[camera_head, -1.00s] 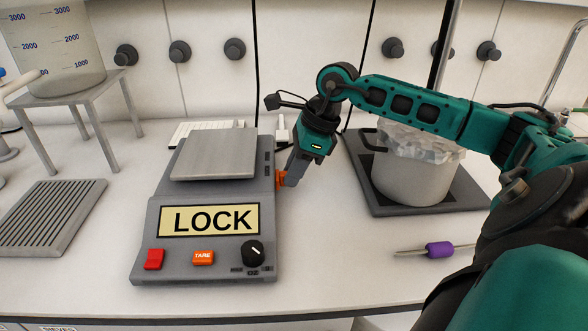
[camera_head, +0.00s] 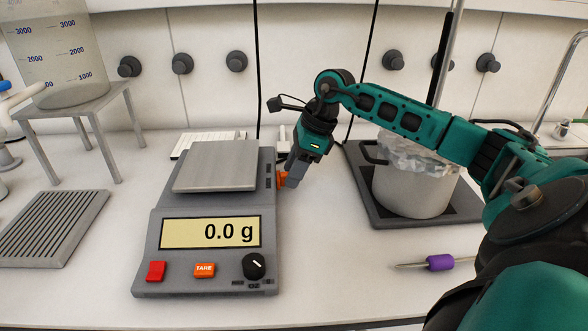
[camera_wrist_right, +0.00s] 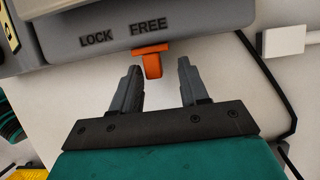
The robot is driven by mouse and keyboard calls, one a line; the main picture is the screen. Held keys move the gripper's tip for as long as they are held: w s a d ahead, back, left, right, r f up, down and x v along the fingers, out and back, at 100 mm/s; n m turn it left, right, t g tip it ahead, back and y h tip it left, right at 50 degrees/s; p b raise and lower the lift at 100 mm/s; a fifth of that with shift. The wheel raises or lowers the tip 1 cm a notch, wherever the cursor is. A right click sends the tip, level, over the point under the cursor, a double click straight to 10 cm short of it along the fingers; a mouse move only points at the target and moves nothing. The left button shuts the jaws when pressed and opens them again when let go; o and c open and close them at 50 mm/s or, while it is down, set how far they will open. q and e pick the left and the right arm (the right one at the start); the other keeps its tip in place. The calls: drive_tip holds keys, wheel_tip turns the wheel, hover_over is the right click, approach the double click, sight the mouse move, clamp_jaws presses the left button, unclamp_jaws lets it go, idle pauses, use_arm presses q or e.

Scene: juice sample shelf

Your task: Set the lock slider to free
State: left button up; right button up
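The orange lock slider (camera_wrist_right: 153,58) sits on the right side of the scale (camera_head: 205,252), under the word FREE in the right wrist view, with LOCK marked to its left. In the head view the slider (camera_head: 282,179) shows beside my fingers. The scale's display (camera_head: 210,232) reads 0.0 g. The right gripper (camera_head: 294,174) hangs at the scale's right side in the head view. My left gripper is out of view.
A metal stand (camera_head: 110,97) with a beaker is at the left. The counter between scale and tray is clear.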

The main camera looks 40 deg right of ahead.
drive_tip(key=v, duration=1.3)
drive_tip(key=shift+a, duration=0.1)
idle(0.3)
